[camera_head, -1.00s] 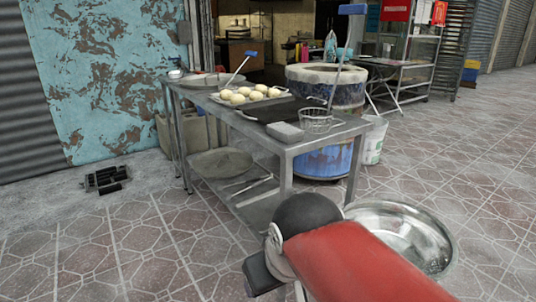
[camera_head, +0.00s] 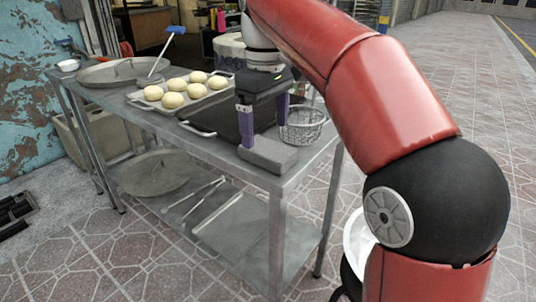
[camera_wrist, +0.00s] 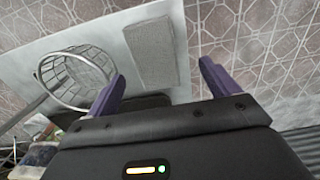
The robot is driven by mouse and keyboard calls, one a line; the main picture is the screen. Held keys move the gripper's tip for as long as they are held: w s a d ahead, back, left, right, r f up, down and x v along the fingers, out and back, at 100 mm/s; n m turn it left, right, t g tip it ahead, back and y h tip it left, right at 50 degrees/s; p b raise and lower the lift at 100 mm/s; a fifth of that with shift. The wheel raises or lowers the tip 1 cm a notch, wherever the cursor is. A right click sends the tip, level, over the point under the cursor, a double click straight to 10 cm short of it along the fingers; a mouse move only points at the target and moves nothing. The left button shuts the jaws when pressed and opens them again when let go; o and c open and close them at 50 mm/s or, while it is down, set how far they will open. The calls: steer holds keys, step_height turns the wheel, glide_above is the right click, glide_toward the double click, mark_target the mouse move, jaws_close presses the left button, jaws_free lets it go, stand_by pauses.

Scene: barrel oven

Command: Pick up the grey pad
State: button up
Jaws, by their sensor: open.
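The grey pad (camera_head: 270,154) is a flat rectangular block lying near the front corner of the metal table (camera_head: 285,181). In the wrist view the pad (camera_wrist: 153,55) lies ahead of and between the two purple fingers. My gripper (camera_head: 264,128) is open and points down over the pad's far side, with its fingers apart. In the wrist view my gripper (camera_wrist: 162,72) has nothing between its fingers but a view of the table and pad. I cannot tell whether a finger touches the pad.
A wire basket (camera_head: 303,125) stands right of the pad; it also shows in the wrist view (camera_wrist: 75,78). A dark tray (camera_head: 222,117) lies behind my gripper. Further left are a tray of pale buns (camera_head: 152,107) and a round lid (camera_head: 105,75). The lower shelf holds tongs (camera_head: 205,195).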

mark_target(268, 147)
steer(key=f, duration=0.2)
steer(key=f+b, duration=0.1)
steer(key=f, duration=0.2)
steer(key=shift+w+d+f, duration=0.2)
steer(key=shift+w+f, duration=0.15)
steer(key=c, duration=1.1)
steer(key=shift+o, duration=0.2)
steer(key=shift+r, duration=0.15)
step_height(268, 147, up, 10)
steer(key=p, duration=0.3)
